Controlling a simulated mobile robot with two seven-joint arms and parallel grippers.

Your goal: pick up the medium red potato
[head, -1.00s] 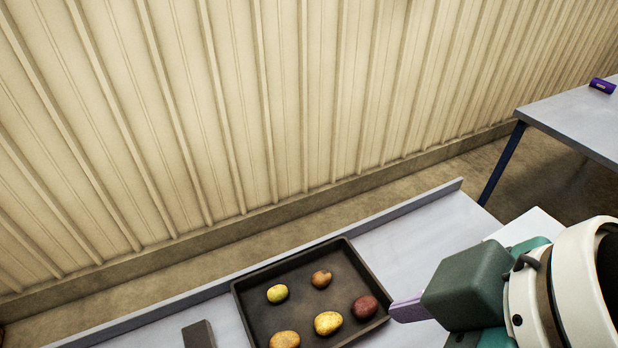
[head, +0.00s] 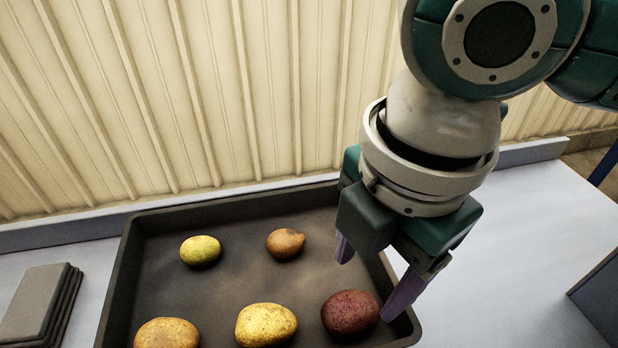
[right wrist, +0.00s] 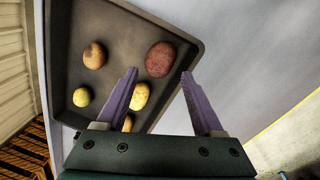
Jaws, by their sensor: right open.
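The red potato (head: 350,313) lies in the dark tray (head: 118,285), near its right wall. It also shows in the right wrist view (right wrist: 160,59), ahead of the fingertips and between their lines. My right gripper (head: 372,279) is open and empty, with its purple fingers pointing down over the tray's right side. In the head view one finger overlaps the potato's right edge and the other is above and behind it. I cannot tell whether a finger touches it. My left gripper is not in view.
The tray also holds a small yellow-green potato (head: 200,250), a small brown potato (head: 286,243), a yellow potato (head: 265,324) and an orange-yellow potato (head: 167,333). Stacked grey plates (head: 38,303) lie left of the tray. A corrugated wall stands behind.

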